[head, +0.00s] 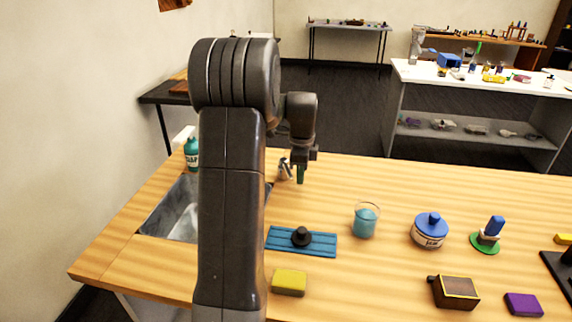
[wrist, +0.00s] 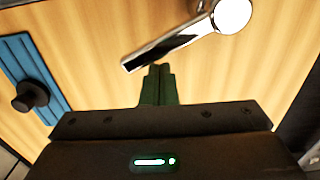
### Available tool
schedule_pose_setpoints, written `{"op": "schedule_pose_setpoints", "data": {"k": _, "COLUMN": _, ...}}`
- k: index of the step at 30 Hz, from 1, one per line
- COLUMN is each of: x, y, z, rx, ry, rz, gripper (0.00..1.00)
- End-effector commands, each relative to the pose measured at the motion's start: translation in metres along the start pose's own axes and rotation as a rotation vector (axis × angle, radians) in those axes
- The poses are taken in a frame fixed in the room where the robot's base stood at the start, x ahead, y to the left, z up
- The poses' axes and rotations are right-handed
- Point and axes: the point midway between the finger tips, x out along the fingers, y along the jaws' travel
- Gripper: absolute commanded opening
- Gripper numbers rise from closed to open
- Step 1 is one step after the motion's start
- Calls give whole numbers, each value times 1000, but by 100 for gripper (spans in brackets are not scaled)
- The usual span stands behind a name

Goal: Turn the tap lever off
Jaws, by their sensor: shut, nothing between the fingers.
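The tap (head: 284,168) stands on the wooden counter behind the sink's right side, partly hidden by my arm. In the wrist view its shiny chrome lever (wrist: 172,46) runs from a round white cap at the upper right down to a free end at the left. My gripper (head: 300,178) points down just right of the tap. In the wrist view my gripper (wrist: 158,70) is shut and empty, its green fingertips close to the lever's side near the free end. I cannot tell if they touch it.
The sink (head: 173,222) is partly behind my arm, with a teal soap bottle (head: 192,152) at its back. A blue board with a black knob (head: 320,245) lies in front. A glass of blue liquid (head: 365,220) and a blue-lidded jar (head: 430,232) stand to the right.

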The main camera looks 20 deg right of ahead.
Motion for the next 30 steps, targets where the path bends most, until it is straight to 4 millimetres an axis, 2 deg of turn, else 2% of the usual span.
{"op": "schedule_pose_setpoints", "data": {"k": 8, "x": 0, "y": 1, "z": 1, "rx": 0, "ry": 0, "rz": 0, "gripper": 0}}
{"op": "schedule_pose_setpoints", "data": {"k": 18, "x": 0, "y": 6, "z": 14, "rx": -1, "ry": 0, "rz": 0, "gripper": 0}}
{"op": "schedule_pose_setpoints", "data": {"k": 30, "x": 0, "y": 6, "z": 14, "rx": 0, "ry": 0, "rz": 0, "gripper": 0}}
